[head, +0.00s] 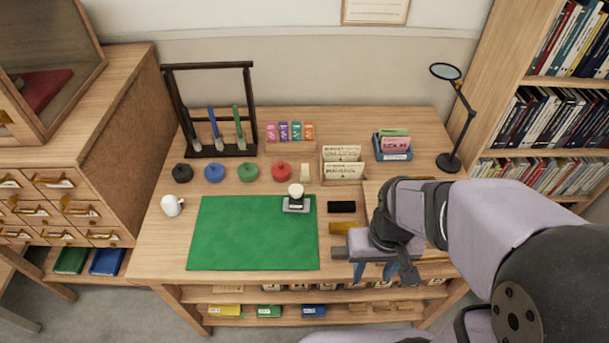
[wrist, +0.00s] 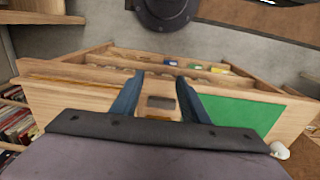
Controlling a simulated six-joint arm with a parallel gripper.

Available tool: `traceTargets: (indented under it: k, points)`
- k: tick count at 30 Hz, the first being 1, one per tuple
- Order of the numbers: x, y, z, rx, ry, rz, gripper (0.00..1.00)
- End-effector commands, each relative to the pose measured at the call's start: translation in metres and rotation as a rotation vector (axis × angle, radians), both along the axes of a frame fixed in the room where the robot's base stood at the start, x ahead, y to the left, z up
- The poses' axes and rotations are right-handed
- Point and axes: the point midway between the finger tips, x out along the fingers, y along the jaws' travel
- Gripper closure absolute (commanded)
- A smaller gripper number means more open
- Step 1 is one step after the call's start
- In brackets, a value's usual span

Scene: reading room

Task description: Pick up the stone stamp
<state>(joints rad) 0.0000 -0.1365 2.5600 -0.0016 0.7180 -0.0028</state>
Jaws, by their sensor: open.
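A small pale upright block (head: 305,172), which looks like the stone stamp, stands on the desk right of the red round pot, behind the green mat (head: 230,240). A white-knobbed stamp (head: 296,192) with a grey base stands at the mat's back right corner. My gripper (head: 374,272) is over the desk's front right part, right of the mat and well apart from both. Its blue fingers, also in the wrist view (wrist: 158,92), are open and empty. Neither stamp can be made out in the wrist view.
A black block (head: 341,206) and a brass-coloured block (head: 341,227) lie between mat and gripper. Round pots, a dark brush rack (head: 220,148) and a card tray (head: 343,180) stand behind. A magnifier lamp (head: 450,160) is back right, a white mug (head: 172,206) left. The mat is mostly clear.

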Motion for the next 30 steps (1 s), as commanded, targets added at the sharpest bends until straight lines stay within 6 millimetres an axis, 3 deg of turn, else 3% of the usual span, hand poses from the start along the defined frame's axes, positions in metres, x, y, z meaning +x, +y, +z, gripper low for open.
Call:
traceTargets:
  k: [7,11,17,21,30]
  points:
    - [0.005,0.004,-0.005,0.009,-0.018,-0.037,0.59]
    - [0.023,0.016,-0.016,0.04,-0.075,-0.162,0.59]
    - [0.074,0.05,-0.039,0.171,-0.223,-0.547,0.59]
    - [0.116,0.077,-0.05,0.328,-0.317,-0.895,0.59]
    - [0.19,0.118,-0.057,0.773,-0.379,-1.634,0.59]
